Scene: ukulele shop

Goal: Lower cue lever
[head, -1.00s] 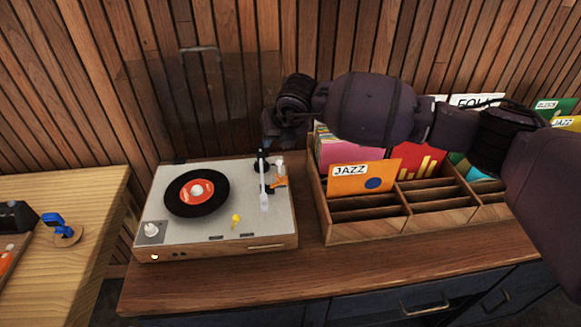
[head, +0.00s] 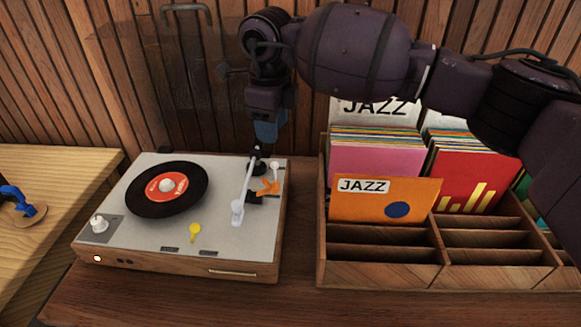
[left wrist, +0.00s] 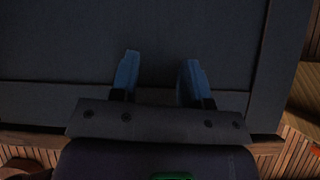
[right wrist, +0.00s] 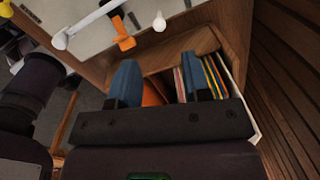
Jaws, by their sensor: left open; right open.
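The turntable (head: 215,225) stands on the wooden counter with a black record (head: 167,189) on its platter. Its white tonearm (head: 245,185) is at the right, with the head end off the record. Beside the tonearm are an orange lever-like part (head: 268,188) and a small white-knobbed post (head: 275,168); which one is the cue lever is not certain. Both also show in the right wrist view, the orange part (right wrist: 125,42) and the white knob (right wrist: 159,23). My right gripper (head: 266,131) is open and empty above the deck's back right. My left gripper (left wrist: 158,80) is open, facing a dark panel.
A wooden record crate (head: 385,270) stands right of the turntable, with an orange JAZZ sleeve (head: 385,200) and other records in it. A clear raised lid (head: 185,75) is behind the deck. A pale table (head: 45,240) is at the left. Bare counter shows in front.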

